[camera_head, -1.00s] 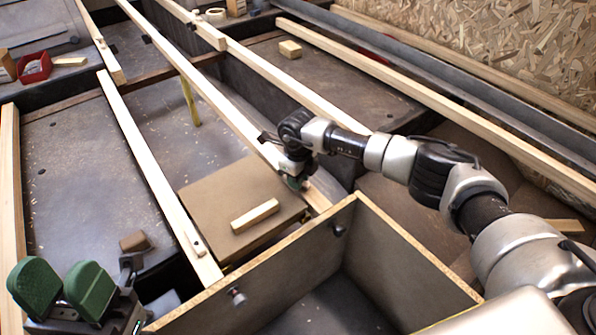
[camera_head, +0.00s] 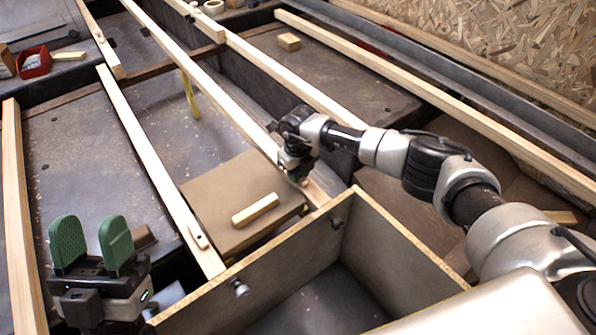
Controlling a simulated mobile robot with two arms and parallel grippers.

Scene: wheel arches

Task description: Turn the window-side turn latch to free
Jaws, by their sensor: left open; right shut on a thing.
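My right gripper (camera_head: 298,178) reaches in from the right and points down at the near end of the middle wooden batten (camera_head: 228,108). It is shut on a small part there, which looks like the window-side turn latch; the gripper hides most of it, so its angle cannot be told. Another small wooden turn latch (camera_head: 198,236), with a dark pivot, lies along the near end of the left batten (camera_head: 150,165). My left gripper (camera_head: 92,243), with green pads, is open, upright and empty at the lower left, apart from both battens.
An open plywood box (camera_head: 215,305) with dark knobs stands in front. A brown panel (camera_head: 222,175) with a loose wood block (camera_head: 255,209) lies between the battens. A small block (camera_head: 289,41) lies at the back.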

